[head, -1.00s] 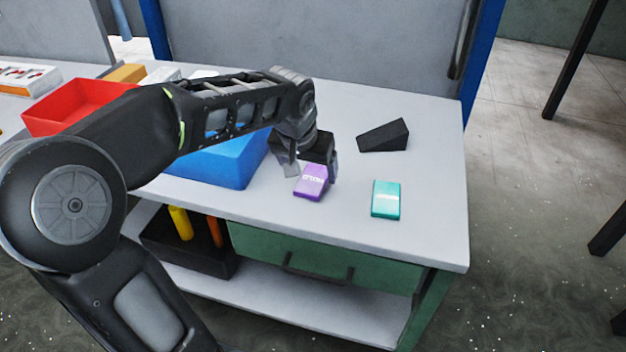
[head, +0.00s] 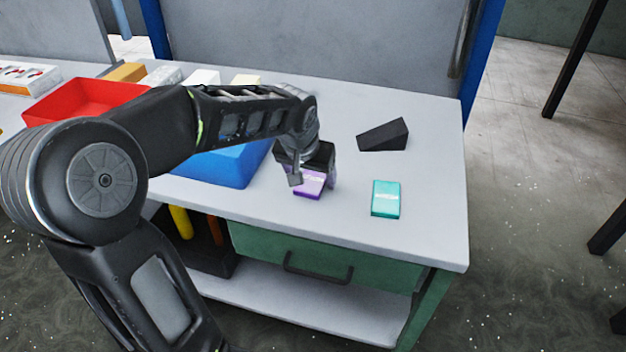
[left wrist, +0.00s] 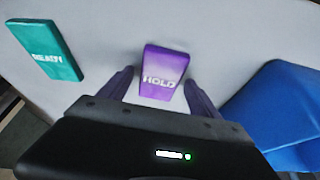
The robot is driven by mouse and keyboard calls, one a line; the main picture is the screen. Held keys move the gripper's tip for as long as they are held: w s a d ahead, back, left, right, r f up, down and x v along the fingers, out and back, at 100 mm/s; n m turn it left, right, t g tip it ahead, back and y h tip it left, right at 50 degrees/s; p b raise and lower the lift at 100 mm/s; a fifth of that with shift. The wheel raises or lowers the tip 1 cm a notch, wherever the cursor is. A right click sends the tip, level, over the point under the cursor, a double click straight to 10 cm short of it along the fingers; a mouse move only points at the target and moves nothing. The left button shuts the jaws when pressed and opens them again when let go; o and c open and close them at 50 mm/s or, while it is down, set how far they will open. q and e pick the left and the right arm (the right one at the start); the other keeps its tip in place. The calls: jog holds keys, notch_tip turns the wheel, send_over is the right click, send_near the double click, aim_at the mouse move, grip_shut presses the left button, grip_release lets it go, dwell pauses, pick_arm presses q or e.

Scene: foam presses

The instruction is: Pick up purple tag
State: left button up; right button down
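The purple tag (head: 309,187) lies on the light worktable near its front edge, with white lettering on it. In the left wrist view the tag (left wrist: 162,74) reads "HOLD" and sits ahead of and between my two fingers. My left gripper (head: 313,178) is low over the tag, coming down from above, and partly covers its far side. In the left wrist view the fingers of my left gripper (left wrist: 158,88) are apart, one to each side of the tag, with table showing between. My right gripper is not in view.
A teal tag (head: 386,198) marked "READY" lies right of the purple one. A black wedge (head: 383,135) lies behind. A blue bin (head: 222,168) stands close on the left, with a red bin (head: 62,101) farther left. A green drawer (head: 318,262) is below the tabletop.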

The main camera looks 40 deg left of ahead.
aim_at(311, 181)
pick_arm(q)
jog(key=c, duration=1.2)
jog(key=shift+c, duration=0.2)
notch_tip(311, 181, up, 10)
dwell(0.4)
